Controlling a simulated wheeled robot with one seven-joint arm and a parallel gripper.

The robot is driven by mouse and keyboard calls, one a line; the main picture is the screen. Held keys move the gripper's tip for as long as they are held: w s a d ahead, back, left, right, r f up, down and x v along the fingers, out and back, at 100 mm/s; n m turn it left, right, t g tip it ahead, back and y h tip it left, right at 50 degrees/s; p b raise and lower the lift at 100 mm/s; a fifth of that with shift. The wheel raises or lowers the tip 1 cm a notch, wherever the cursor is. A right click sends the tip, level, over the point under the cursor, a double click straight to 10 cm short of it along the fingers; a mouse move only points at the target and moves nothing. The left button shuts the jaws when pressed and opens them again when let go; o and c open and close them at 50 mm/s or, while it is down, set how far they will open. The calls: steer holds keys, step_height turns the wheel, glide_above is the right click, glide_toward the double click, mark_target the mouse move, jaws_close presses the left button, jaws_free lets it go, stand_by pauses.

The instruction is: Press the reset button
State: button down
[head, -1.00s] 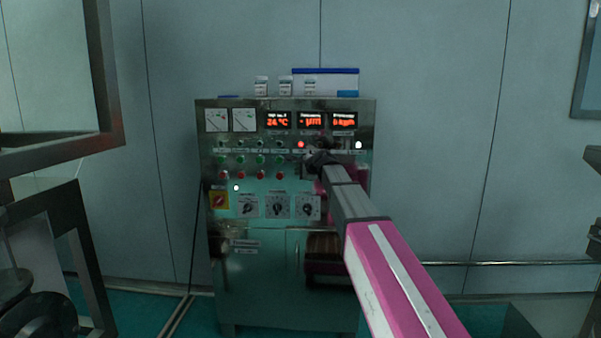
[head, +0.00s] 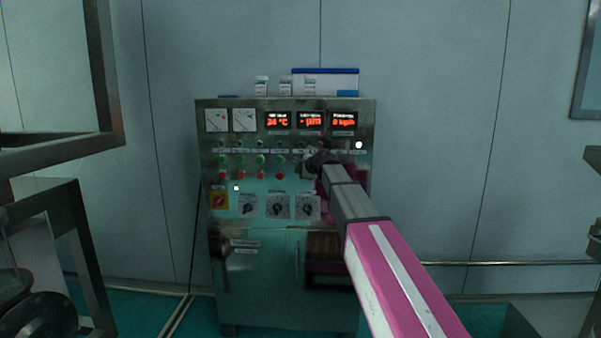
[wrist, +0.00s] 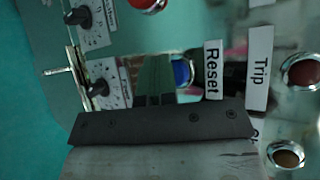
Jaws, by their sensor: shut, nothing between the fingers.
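The reset button is a blue round button (wrist: 182,72) beside a white label reading "Reset" (wrist: 212,70) in the wrist view. My gripper (wrist: 157,68) is shut and empty, its fingers pointing at the panel. The fingers cover part of the blue button's side or stand right beside it in the picture; I cannot tell whether they touch it. In the head view, my gripper (head: 305,161) is in front of the right part of the control cabinet (head: 270,240), and the blue button is hidden behind my arm.
A "Trip" label (wrist: 259,68) and a dark red lamp (wrist: 302,71) sit beyond the reset label. Metal frames (head: 75,230) stand at the left.

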steer(key=shift+s, duration=0.9)
steer(key=s, duration=0.5)
steer(key=shift+a, duration=0.15)
